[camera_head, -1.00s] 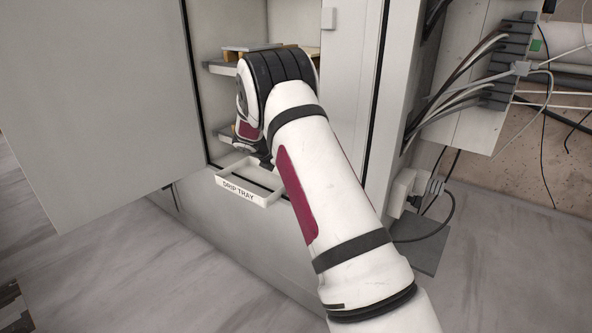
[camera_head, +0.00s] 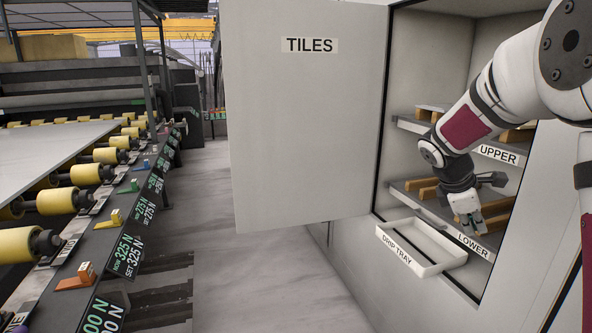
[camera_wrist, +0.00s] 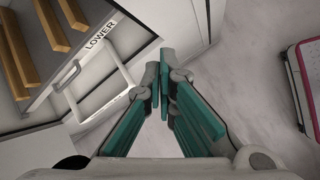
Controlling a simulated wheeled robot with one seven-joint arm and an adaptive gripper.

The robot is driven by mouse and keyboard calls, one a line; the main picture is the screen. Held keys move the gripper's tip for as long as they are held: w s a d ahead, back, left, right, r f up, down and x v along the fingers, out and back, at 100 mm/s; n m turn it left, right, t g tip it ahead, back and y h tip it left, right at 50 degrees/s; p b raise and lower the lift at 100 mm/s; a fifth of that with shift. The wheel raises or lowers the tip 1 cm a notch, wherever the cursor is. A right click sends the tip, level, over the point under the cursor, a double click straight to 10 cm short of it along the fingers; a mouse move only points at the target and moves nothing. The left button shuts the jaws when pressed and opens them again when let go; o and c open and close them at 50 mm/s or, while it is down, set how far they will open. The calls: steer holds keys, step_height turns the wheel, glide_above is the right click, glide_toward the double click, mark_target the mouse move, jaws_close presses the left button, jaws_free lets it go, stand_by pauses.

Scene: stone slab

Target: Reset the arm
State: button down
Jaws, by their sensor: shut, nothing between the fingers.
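My gripper (camera_head: 470,225) is in front of the open cabinet, at the height of the shelf labelled LOWER. It is shut and empty; in the wrist view its teal-padded fingers (camera_wrist: 165,90) meet at the tips. My white arm with a dark red panel reaches in from the right. In the wrist view the lower shelf with wooden bars (camera_wrist: 18,62) lies to the left of the fingers.
The cabinet door (camera_head: 310,130) marked TILES stands open on the left. The drip tray (camera_head: 440,264) juts out below the lower shelf (camera_head: 405,190), close under my gripper. The upper shelf (camera_head: 410,124) is above. A roller line (camera_head: 75,200) runs along the far left, with clear floor between.

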steer(key=s+a+r+m+y, duration=0.1)
steer(key=s+a+r+m, duration=0.2)
steer(key=s, duration=0.4)
steer(key=s+a+r+m+y, duration=0.1)
steer(key=s+a+m, duration=0.1)
steer(key=s+a, duration=0.35)
steer(key=s+a+r+m+y, duration=0.1)
steer(key=s+a+r+m, duration=0.15)
steer(key=s, duration=0.55)
steer(key=s+a+f+m+y, duration=0.25)
steer(key=s+a, duration=0.25)
steer(key=s, duration=0.4)
steer(key=s+a+f+m+y, duration=0.15)
steer(key=s+a+m, duration=0.3)
steer(key=s, duration=0.55)
step_height(320, 180, up, 17)
steer(key=t+p, duration=0.2)
steer(key=p, duration=1.3)
steer(key=shift+w+n, duration=0.2)
steer(key=shift+n, duration=0.15)
